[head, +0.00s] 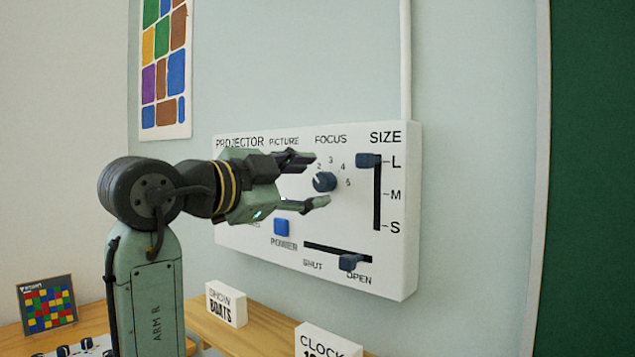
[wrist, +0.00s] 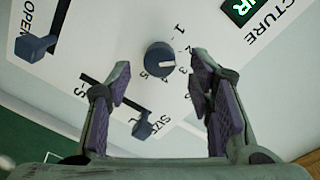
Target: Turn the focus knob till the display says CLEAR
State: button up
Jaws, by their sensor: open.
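The focus knob (head: 324,182) is a dark round knob with a white mark on the white projector panel (head: 398,270); I cannot tell surely which number the mark points at. My gripper (head: 319,178) is open, with one finger above and one below the knob in the head view. In the wrist view the knob (wrist: 159,56) shows beyond and between the fingertips (wrist: 160,82), seemingly untouched. The green picture display (wrist: 240,10) is cut off at the top edge; only a final R is legible, so its word cannot be told. My gripper hides it in the head view.
The size slider (head: 368,160) stands at L, right of the knob. The shutter slider (head: 350,262) is near OPEN, and a blue power button (head: 281,227) is below my gripper. A wooden shelf (head: 232,335) holds a white "SHOW BOATS" block (head: 226,304) and a clock block (head: 325,342).

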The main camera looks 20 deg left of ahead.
jog(key=v, duration=0.9)
jog(key=shift+a, duration=0.1)
